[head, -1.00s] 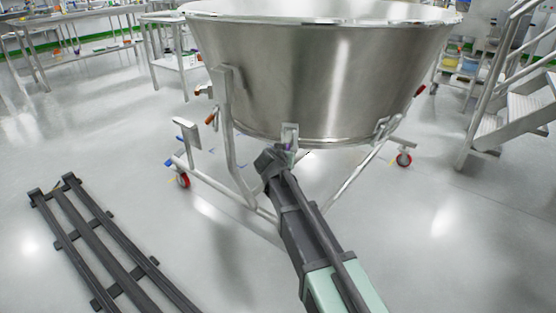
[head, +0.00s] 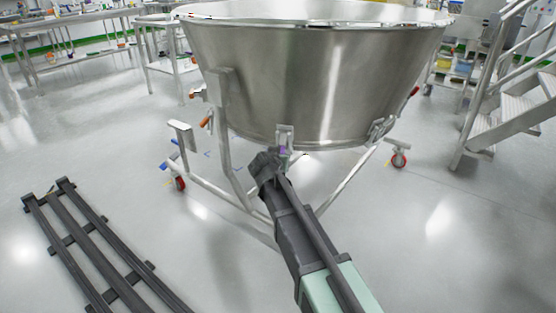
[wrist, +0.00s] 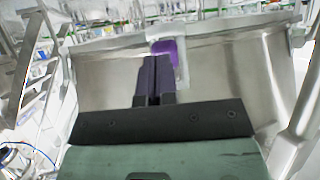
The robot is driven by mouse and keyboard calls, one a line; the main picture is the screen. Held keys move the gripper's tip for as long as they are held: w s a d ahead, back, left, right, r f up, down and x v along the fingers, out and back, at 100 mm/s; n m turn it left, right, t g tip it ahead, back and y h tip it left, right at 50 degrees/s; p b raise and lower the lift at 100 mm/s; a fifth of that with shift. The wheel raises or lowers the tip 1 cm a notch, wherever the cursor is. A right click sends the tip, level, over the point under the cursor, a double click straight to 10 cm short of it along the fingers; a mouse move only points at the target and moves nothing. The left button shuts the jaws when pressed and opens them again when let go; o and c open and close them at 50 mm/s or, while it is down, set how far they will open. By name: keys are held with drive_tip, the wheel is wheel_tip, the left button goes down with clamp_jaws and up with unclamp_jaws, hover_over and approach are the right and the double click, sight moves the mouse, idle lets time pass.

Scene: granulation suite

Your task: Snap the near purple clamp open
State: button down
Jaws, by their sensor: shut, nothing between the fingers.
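The near purple clamp (wrist: 165,48) shows in the wrist view at the bowl's edge, in a pale metal bracket. In the head view only a small purple patch of it (head: 282,150) shows below the bowl wall, largely hidden by my arm's end. My gripper (wrist: 154,62) is shut and empty. Its dark fingers point at the clamp and overlap its lower left part in the wrist view. I cannot tell whether they touch it. The large steel bowl (head: 270,85) stands on a wheeled frame.
Metal stairs (head: 505,120) stand at the right. Dark floor rails (head: 95,250) lie at the left. Open floor lies between the rails and the bowl frame.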

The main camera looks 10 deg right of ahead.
drive_tip(key=s+f+p+v, duration=0.1)
drive_tip(key=f+p+v, duration=0.1)
drive_tip(key=v, duration=1)
drive_tip(key=s+d+f+n+g+y+p, duration=0.15)
drive_tip(key=s+d+g+p, duration=0.35)
drive_tip(key=s, duration=0.6)
drive_tip(key=s+d+n+g+y+p, duration=0.3)
drive_tip(key=s+d+g, duration=0.3)
drive_tip(key=s, duration=0.5)
wheel_tip(320, 180, up, 37)
drive_tip(key=p, duration=3.7)
drive_tip(key=shift+w+g, duration=0.25)
drive_tip(key=shift+g, duration=0.05)
